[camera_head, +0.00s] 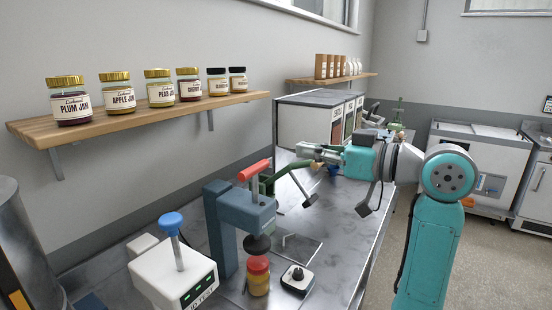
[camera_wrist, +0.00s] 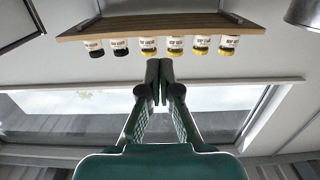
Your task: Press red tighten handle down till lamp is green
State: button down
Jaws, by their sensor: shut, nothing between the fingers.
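The red handle (camera_head: 255,170) sits on top of a blue-grey press (camera_head: 246,208) in the head view. A dark round head on the press is above a jar with a red lid (camera_head: 258,264). My gripper (camera_head: 304,150) is to the right of the red handle and apart from it, at about its height or a little above. Its fingers are shut and empty; the closed tips (camera_wrist: 159,82) show in the wrist view.
A white test box (camera_head: 172,272) with a blue knob stands at front left. A small device with a black knob (camera_head: 297,275) is right of the jar. A wooden shelf (camera_head: 140,118) with several jam jars hangs on the wall; it also shows in the wrist view (camera_wrist: 170,22).

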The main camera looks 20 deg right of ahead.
jog(key=w+a+f, duration=0.4)
jog(key=w+a, duration=0.2)
jog(key=w, duration=0.2)
jog(key=shift+w+f, duration=0.25)
jog(key=shift+a, duration=0.1)
